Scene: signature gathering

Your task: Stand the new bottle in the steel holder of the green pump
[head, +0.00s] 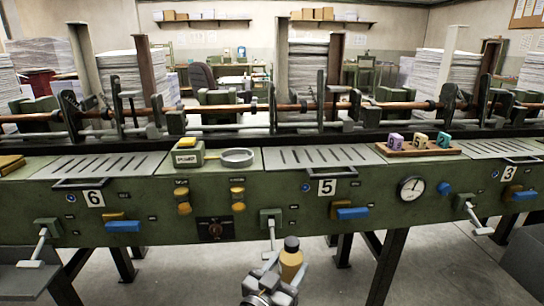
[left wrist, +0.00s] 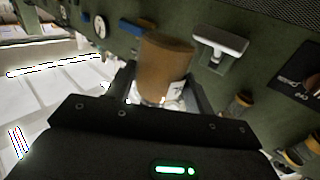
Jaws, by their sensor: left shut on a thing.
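The new bottle (head: 291,262), amber with a grey cap, is held upright in front of the machine's front panel, below the top deck. My left gripper (head: 282,274) is shut on it. In the left wrist view the bottle (left wrist: 165,62) sits between the fingers, its brown end up and a pale label partly hidden lower down. The green pump (head: 188,154) stands on the deck, with a yellow top and a label. Its round steel holder (head: 237,157) is on its right side and looks empty. It is up and to the left of the bottle. My right gripper is not in view.
The green machine's front panel (head: 270,200) carries levers, yellow knobs and blue handles. A lever (head: 271,228) hangs close behind the bottle. Slotted plates (head: 318,158) flank the pump. A wooden tray (head: 415,151) with coloured blocks lies at right. Rods and shafts run behind the deck.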

